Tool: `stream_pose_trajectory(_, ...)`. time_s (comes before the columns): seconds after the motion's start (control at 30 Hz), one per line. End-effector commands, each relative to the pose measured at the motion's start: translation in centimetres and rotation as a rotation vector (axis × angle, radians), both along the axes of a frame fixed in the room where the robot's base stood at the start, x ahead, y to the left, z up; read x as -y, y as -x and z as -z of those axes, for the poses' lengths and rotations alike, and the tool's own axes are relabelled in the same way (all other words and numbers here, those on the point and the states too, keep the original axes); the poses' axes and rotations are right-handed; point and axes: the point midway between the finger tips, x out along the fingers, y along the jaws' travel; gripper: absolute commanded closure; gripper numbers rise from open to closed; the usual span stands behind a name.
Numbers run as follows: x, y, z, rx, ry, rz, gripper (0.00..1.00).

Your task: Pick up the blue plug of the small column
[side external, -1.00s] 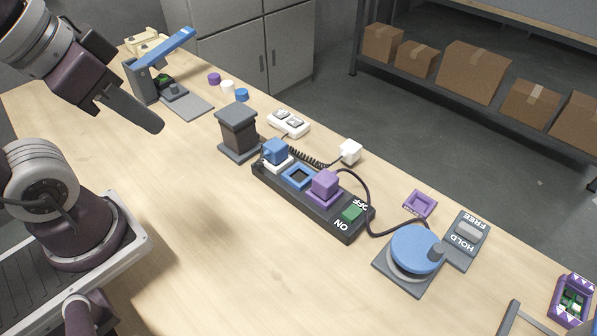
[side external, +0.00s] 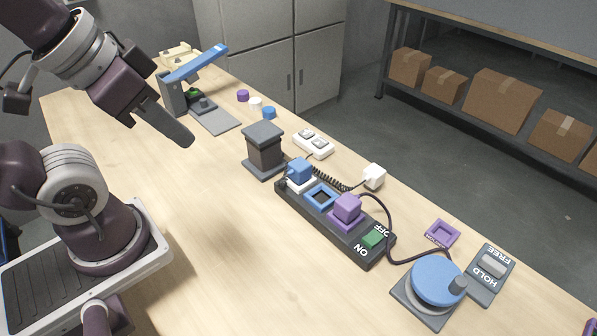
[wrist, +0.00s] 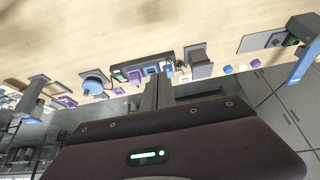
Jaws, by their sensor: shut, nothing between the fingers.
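The blue plug (side external: 299,170) sits on a white socket base at the far-left end of the black power strip (side external: 361,250). The small column (side external: 264,152), dark grey with a wider top and foot, stands just beyond that end; it also shows in the wrist view (wrist: 200,66). An empty blue-framed socket (side external: 308,199) and a purple plug (side external: 347,206) follow along the strip. My gripper (side external: 188,141) is shut and empty, raised above the table to the left of the column, apart from everything. In the wrist view my gripper (wrist: 157,82) points toward the strip.
A blue dial (side external: 438,280) and a HOLD/FREE switch (side external: 488,277) stand at right. A white plug (side external: 374,176) and white double socket (side external: 313,144) lie behind the strip. A blue-lever device (side external: 195,66) stands at the far left.

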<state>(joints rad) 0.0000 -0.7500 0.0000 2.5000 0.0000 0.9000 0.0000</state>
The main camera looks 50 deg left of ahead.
Motion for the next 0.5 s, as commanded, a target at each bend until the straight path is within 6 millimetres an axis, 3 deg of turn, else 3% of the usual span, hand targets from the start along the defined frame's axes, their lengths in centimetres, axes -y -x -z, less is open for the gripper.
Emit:
stream_pose_trajectory(0.13, 0.0, 0.0, 0.0, 0.0, 0.0, 0.0, 1.0)
stream_pose_trajectory(0.17, 0.0, 0.0, 0.0, 0.0, 0.0, 0.0, 0.96)
stream_pose_trajectory(0.43, 0.0, 0.0, 0.0, 0.0, 0.0, 0.0, 0.43)
stream_pose_trajectory(0.5, 0.0, 0.0, 0.0, 0.0, 0.0, 0.0, 0.38)
